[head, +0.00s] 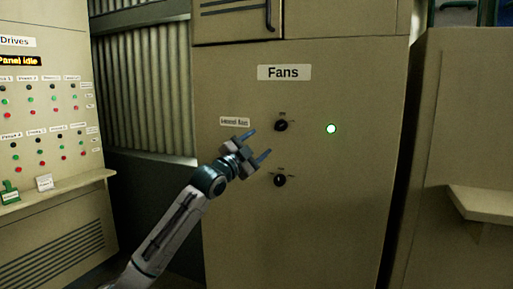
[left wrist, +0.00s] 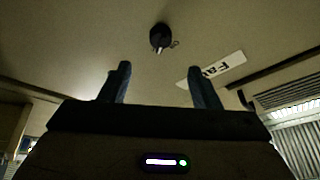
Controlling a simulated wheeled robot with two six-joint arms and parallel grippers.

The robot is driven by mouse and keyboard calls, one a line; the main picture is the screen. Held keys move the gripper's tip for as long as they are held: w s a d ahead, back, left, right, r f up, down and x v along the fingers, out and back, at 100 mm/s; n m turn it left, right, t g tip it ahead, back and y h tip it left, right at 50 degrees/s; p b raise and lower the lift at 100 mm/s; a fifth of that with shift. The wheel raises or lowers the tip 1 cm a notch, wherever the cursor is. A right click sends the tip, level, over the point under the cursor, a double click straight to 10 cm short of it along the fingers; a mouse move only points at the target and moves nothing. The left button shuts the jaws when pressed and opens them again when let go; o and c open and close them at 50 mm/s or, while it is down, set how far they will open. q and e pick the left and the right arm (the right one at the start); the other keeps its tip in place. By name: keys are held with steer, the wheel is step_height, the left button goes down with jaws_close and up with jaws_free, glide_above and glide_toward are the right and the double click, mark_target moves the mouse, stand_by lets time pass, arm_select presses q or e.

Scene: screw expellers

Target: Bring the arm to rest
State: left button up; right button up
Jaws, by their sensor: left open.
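My left arm reaches up from the bottom of the head view. Its gripper (head: 258,146) is open and empty in front of the beige Fans cabinet (head: 350,220). Its blue fingers point up and right, near two black rotary knobs, the upper knob (head: 281,125) and the lower knob (head: 280,180). In the left wrist view the two fingers (left wrist: 158,85) stand apart, with one black knob (left wrist: 160,37) beyond them and no contact visible. A green lamp (head: 331,128) glows on the cabinet. My right gripper is not in view.
The Fans label (head: 284,72) is above the knobs. At left stands the Drives panel (head: 45,110) with several buttons and a protruding ledge (head: 70,187). A ribbed wall (head: 145,90) lies between. At right, another cabinet has a jutting shelf (head: 485,203).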

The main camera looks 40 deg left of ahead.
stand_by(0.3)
